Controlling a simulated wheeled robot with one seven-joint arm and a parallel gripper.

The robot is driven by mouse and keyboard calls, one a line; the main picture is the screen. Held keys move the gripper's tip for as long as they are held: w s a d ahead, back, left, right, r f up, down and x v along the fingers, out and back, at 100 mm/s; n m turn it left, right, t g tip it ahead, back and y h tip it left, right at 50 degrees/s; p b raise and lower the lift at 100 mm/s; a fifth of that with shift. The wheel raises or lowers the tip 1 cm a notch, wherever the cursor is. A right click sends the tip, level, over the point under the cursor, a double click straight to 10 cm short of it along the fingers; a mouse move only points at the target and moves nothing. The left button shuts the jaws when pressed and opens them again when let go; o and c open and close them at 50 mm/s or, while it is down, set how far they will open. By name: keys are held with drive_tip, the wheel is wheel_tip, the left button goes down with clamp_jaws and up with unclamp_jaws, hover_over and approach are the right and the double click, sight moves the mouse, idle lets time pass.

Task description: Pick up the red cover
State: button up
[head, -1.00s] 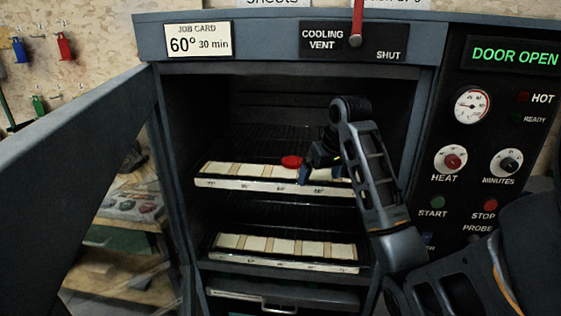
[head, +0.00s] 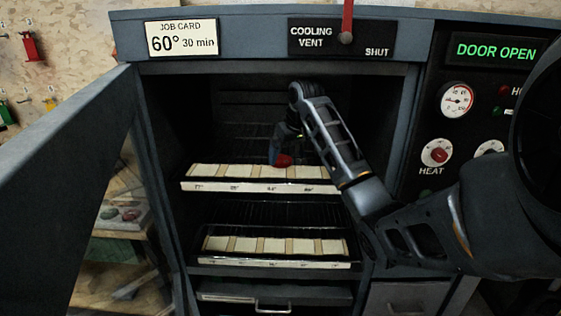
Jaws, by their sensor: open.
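The red cover (head: 284,160) is a small red piece on the upper tray (head: 258,187) inside the open oven, in the head view. My gripper (head: 277,157) reaches into the oven from the right and is right at the red cover. Its blue fingertip overlaps the left side of the cover in the picture. The jaws are open. I cannot tell whether both fingers are around the cover, as part of the gripper is dark and hidden.
A lower tray (head: 270,258) with pale sections sits below. The oven door (head: 62,170) stands open on the left. The control panel (head: 470,110) reads DOOR OPEN. My arm passes close to the oven's right side wall (head: 405,130).

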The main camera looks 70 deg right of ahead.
sight(281, 158)
drive_tip(key=w+d, duration=0.2)
drive_tip(key=shift+w+d, duration=0.3)
drive_tip(key=shift+w, duration=0.05)
drive_tip(key=shift+p+x, duration=0.3)
drive_tip(key=shift+x, duration=1.1)
drive_tip(key=shift+s, duration=0.1)
drive_tip(key=c, duration=1.2)
